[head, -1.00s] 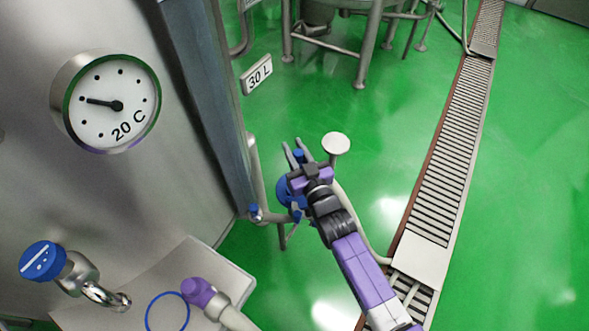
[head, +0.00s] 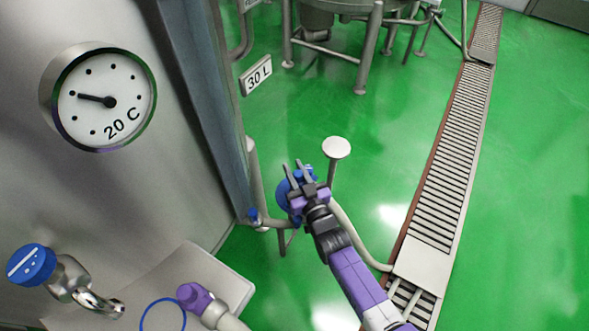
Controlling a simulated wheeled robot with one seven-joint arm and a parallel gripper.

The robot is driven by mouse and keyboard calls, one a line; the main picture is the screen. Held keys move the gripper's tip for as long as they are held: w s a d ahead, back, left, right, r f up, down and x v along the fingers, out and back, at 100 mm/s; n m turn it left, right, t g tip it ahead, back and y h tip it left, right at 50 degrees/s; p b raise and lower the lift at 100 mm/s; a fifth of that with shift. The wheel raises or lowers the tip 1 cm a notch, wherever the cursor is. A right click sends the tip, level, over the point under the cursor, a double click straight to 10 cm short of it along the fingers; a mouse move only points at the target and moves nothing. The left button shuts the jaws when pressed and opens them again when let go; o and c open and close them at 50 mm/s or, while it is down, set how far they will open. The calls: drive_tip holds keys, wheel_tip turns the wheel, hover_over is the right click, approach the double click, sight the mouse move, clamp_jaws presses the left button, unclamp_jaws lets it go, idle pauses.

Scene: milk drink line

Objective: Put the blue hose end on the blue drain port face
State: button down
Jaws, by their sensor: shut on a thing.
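My gripper (head: 299,165) is near the middle of the head view, with its two grey fingers pointing up and away. It is shut on the blue hose end (head: 300,177), of which only a small blue part shows between the fingers. The blue drain port face (head: 283,191) shows as a round blue edge just left of and behind my gripper, low by the steel pipework. My gripper covers much of it. The hose end and the port face overlap in the picture; I cannot tell whether they touch. A pale hose (head: 355,236) runs from behind my arm down to the floor drain.
A white round-topped post (head: 337,148) stands just right of my gripper. A purple hose end (head: 194,296) lies on the steel ledge at lower left. The drain grating (head: 445,165) runs along the right.

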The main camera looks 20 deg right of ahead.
drive_tip(key=c, duration=1.2)
unclamp_jaws()
drive_tip(key=shift+f, duration=0.1)
drive_tip(key=shift+r+p, duration=0.25)
drive_tip(key=shift+p, duration=0.05)
drive_tip(key=s, duration=1.2)
drive_tip(key=shift+f, duration=0.1)
drive_tip(key=s+r+g, duration=0.1)
drive_tip(key=s+r, duration=0.2)
drive_tip(key=s, duration=0.7)
drive_tip(key=s+r+g, duration=0.1)
drive_tip(key=s+r, duration=0.2)
drive_tip(key=s, duration=0.7)
drive_tip(key=shift+g, duration=0.6)
drive_tip(key=shift+s+r, duration=1.95)
drive_tip(key=shift+r, duration=0.2)
drive_tip(key=shift+s+r, duration=1.95)
drive_tip(key=shift+r, duration=0.25)
drive_tip(key=shift+s+r, duration=1.95)
drive_tip(key=shift+r, duration=0.2)
